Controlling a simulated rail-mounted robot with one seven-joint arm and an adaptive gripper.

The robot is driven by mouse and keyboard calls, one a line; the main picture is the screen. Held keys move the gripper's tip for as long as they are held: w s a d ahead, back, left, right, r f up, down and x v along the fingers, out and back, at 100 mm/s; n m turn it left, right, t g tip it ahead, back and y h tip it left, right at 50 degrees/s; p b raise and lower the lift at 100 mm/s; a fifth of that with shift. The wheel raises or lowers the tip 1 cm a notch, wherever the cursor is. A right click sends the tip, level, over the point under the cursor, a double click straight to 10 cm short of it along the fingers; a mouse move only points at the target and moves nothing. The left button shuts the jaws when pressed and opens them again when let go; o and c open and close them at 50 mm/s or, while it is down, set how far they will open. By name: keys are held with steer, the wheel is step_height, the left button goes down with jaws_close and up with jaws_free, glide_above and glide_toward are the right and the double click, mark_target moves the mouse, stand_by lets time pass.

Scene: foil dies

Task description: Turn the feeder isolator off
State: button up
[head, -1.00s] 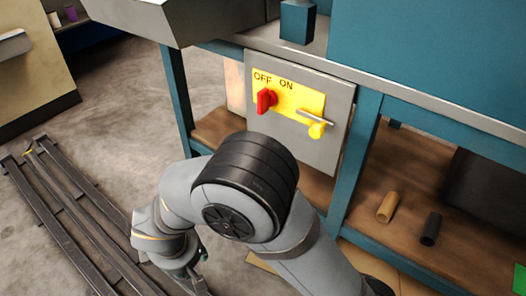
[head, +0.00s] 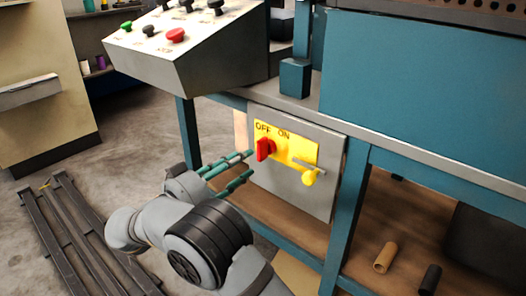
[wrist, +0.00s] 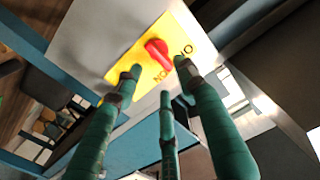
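The feeder isolator has a red knob (head: 264,149) on a yellow plate (head: 298,147) marked OFF and ON, on a grey box (head: 318,205) under the bench. The knob stands below the OFF lettering in the head view; I cannot tell which mark it points to.
A sloped control console (head: 190,50) with several buttons overhangs the upper left. A teal bench leg (head: 347,220) stands right of the box. A tan cylinder (head: 385,257) and a black one (head: 430,280) lie on the lower wooden shelf. Dark rails (head: 80,240) lie on the floor at left.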

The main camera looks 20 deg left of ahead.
mark_target(260, 152)
steer(key=b+x, duration=0.3)
steer(key=x, duration=0.5)
steer(key=shift+w+d+f, duration=0.1)
steer(key=shift+f, duration=0.05)
steer(key=shift+w+d, duration=0.15)
steer(key=shift+w, duration=0.15)
steer(key=shift+c, duration=0.2)
jaws_close()
